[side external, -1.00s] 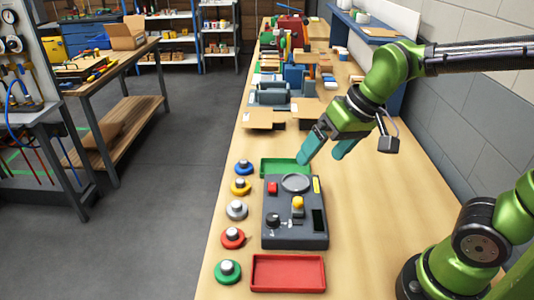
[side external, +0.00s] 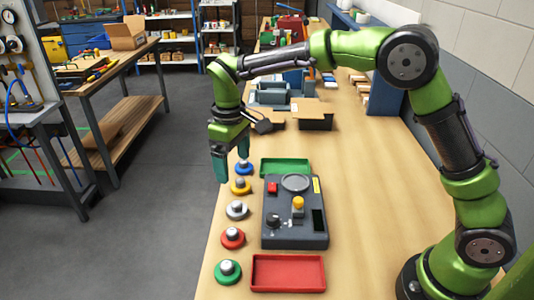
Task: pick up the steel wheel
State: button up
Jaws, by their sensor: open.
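The steel wheel (side external: 237,210) is a silver-grey disc with a raised hub. It lies flat on the wooden bench near its left edge, in a column of similar wheels, between the yellow wheel (side external: 241,186) and the red wheel (side external: 233,238). My gripper (side external: 231,168) points down with teal fingers, open and empty. In the picture it is above and left of the steel wheel, near the blue wheel (side external: 244,168), which it partly overlaps. Its exact height over the bench is hard to tell.
A green wheel (side external: 228,272) lies nearest in the column. To the right stands a dark grey control box (side external: 281,237) with knobs and a round plate. A green tray (side external: 285,167) is behind it and a red tray (side external: 288,273) in front.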

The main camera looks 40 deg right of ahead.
send_over(236, 204)
jog(key=f, duration=0.9)
jog(key=shift+s+a, duration=0.1)
jog(key=shift+s, duration=0.3)
jog(key=shift+w+f, duration=0.2)
jog(key=shift+f, duration=1.15)
jog(key=shift+w+f, duration=0.2)
jog(key=shift+f, duration=1.1)
jog(key=shift+c, duration=0.4)
jog(key=shift+r, duration=0.1)
jog(key=c, duration=1.3)
notch_tip(236, 204, up, 10)
